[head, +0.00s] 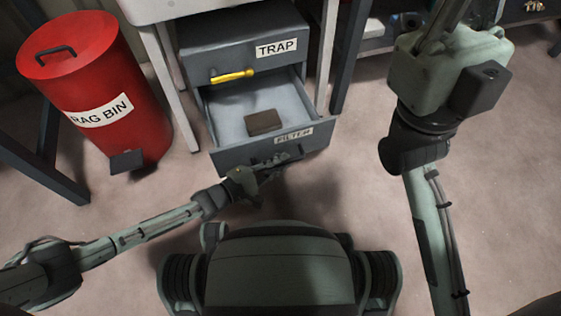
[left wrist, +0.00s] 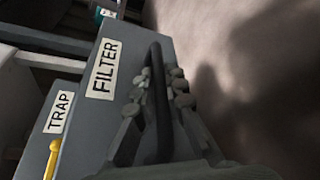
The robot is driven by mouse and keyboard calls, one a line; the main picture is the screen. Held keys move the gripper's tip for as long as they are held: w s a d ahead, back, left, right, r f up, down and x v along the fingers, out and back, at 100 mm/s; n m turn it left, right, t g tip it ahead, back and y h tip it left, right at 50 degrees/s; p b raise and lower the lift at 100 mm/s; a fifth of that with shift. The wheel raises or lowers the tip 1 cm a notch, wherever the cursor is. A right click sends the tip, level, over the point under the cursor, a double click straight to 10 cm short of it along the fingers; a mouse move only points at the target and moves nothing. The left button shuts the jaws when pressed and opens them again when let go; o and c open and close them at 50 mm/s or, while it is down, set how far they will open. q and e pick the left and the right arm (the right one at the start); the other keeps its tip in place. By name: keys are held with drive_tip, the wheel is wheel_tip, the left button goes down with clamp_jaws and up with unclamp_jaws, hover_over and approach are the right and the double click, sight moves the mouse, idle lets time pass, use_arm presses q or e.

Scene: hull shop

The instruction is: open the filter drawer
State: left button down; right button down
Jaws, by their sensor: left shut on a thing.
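The filter drawer (head: 226,158) is pulled out from the grey cabinet, below the trap drawer. Its front bears a FILTER label (head: 294,136), which also shows in the left wrist view (left wrist: 104,70). A brown block (head: 263,122) lies inside on the pale drawer floor. My left gripper (head: 276,167) is at the drawer front. In the left wrist view its fingers (left wrist: 161,92) are shut on the dark bar handle (left wrist: 158,75) of the filter drawer. In the head view the handle is mostly hidden by the gripper. My right arm shows, but its gripper's fingertips are not in view.
The closed trap drawer (head: 209,50) has a yellow handle (head: 232,75) and sits directly above. A red rag bin (head: 112,112) with a black pedal stands to the left. Table legs flank the cabinet. The floor (head: 350,205) right of the drawer is clear.

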idle(0.3)
use_arm(q)
drive_tip(key=c, duration=1.6)
unclamp_jaws()
drive_tip(key=shift+o, duration=0.2)
wheel_tip(320, 180, up, 10)
drive_tip(key=shift+r, duration=0.1)
